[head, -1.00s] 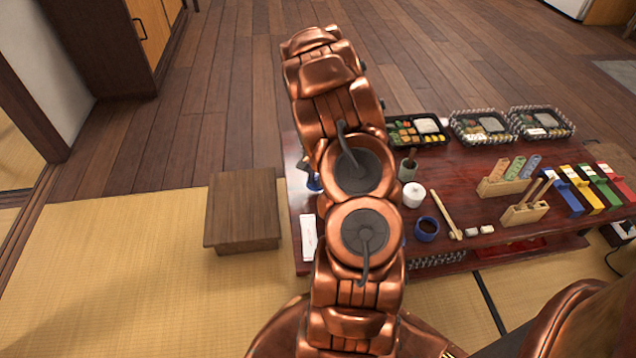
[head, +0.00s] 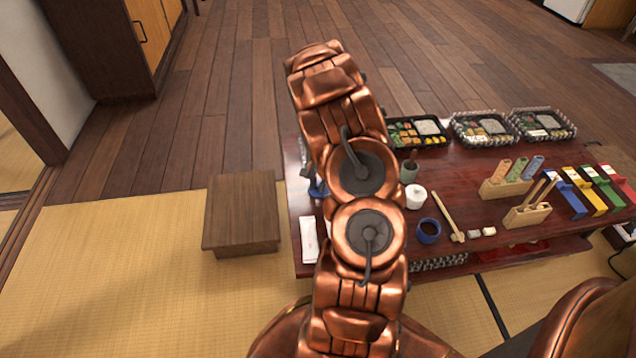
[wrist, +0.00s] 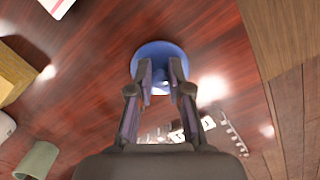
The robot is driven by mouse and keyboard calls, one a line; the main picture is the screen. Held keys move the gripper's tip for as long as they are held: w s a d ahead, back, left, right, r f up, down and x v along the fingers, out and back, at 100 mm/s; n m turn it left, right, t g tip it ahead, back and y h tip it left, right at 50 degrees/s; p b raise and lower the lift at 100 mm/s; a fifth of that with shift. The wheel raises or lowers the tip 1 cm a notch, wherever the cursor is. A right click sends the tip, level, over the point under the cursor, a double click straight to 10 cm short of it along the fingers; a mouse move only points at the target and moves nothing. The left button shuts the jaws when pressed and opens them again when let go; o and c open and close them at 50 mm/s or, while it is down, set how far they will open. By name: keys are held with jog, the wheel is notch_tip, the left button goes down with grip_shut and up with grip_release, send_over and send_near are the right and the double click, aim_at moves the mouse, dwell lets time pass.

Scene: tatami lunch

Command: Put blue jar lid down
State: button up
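The blue jar lid (wrist: 160,52) is a round blue disc in the wrist view, over the dark red table. My gripper (wrist: 161,82) has one finger on each side of the lid's small knob and looks shut on it. I cannot tell whether the lid touches the table top. In the head view, my arm mostly hides the gripper, and a bit of blue (head: 317,188) shows at the arm's left, near the table's left end. A blue jar (head: 428,231) stands open near the table's front edge, right of my arm.
The low red table (head: 460,178) carries a white jar (head: 415,196), a grey-green cup (head: 409,171), a wooden mallet (head: 447,218), wooden holders (head: 527,214) and bento boxes (head: 418,132). A white packet (head: 310,240) lies at the left front. A wooden stool (head: 241,212) stands left of the table.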

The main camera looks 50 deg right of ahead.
jog(key=o, duration=0.4)
jog(key=shift+o, duration=0.2)
jog(key=shift+r, duration=0.1)
notch_tip(320, 180, up, 11)
jog(key=d+p, duration=0.1)
jog(key=p, duration=0.2)
jog(key=a+r+n, duration=0.3)
jog(key=a+r, duration=0.5)
jog(key=a, duration=0.2)
jog(key=s+a+r+n+g, duration=0.1)
jog(key=s+a+r+n, duration=0.15)
jog(key=a, duration=0.35)
jog(key=s+a+r+n+g, duration=0.1)
jog(key=s+a+r, duration=0.25)
jog(key=a, duration=0.25)
jog(key=s+a+r+n, duration=0.2)
jog(key=s+a+n, duration=0.2)
jog(key=s+a, duration=0.3)
jog(key=s+a+r+n+g+h, duration=0.1)
jog(key=s+a+n, duration=0.3)
jog(key=s+a, duration=0.4)
jog(key=s, duration=0.4)
jog(key=shift+s+r+g, duration=0.2)
jog(key=shift+r+g, duration=0.1)
jog(key=shift+r, duration=0.05)
jog(key=shift+n, duration=0.25)
